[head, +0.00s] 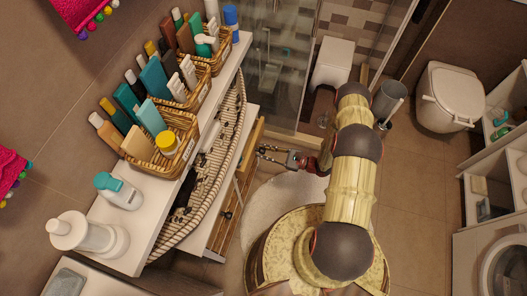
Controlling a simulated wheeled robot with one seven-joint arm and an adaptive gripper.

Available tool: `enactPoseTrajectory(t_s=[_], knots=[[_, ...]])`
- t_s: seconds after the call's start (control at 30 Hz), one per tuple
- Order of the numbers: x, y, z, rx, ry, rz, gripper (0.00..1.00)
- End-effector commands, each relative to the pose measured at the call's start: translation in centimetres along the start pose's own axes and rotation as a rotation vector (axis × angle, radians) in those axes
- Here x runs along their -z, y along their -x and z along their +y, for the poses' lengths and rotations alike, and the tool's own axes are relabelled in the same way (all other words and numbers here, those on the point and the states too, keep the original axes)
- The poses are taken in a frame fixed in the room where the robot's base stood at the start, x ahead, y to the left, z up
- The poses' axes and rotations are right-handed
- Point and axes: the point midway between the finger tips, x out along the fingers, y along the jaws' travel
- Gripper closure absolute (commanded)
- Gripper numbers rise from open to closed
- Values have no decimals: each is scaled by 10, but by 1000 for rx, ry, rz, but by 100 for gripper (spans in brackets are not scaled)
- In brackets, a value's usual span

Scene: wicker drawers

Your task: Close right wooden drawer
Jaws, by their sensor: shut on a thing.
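The right wooden drawer (250,152) is the farther of two light wooden drawer fronts on the white cabinet, seen from above in the head view. Its front stands out from the cabinet a little farther than its neighbour. My gripper (264,152) is at the outer face of this front, coming from the right. It is shut at the front, apparently on the drawer's handle. The handle itself is too small and too covered by the fingers to make out. The nearer drawer front (224,222) has a dark knob.
The white cabinet top (145,205) holds wicker baskets (160,150) of bottles, plus loose bottles. A striped cloth-lined basket (215,165) lies beside it. A glass shower screen (275,70) stands behind. A pale round rug (285,200) covers floor.

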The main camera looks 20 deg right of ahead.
Motion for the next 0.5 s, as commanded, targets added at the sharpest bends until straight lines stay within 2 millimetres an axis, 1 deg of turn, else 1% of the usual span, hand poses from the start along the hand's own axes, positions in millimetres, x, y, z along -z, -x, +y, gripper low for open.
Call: enactPoseTrajectory(t_s=[0.37, 0.43, 0.5], knots=[[0, 0, 0, 0, 1, 0, 100], [0, -2, 0, -1, 1, 0, 100], [0, -9, 1, -4, 1, -1, 100]])
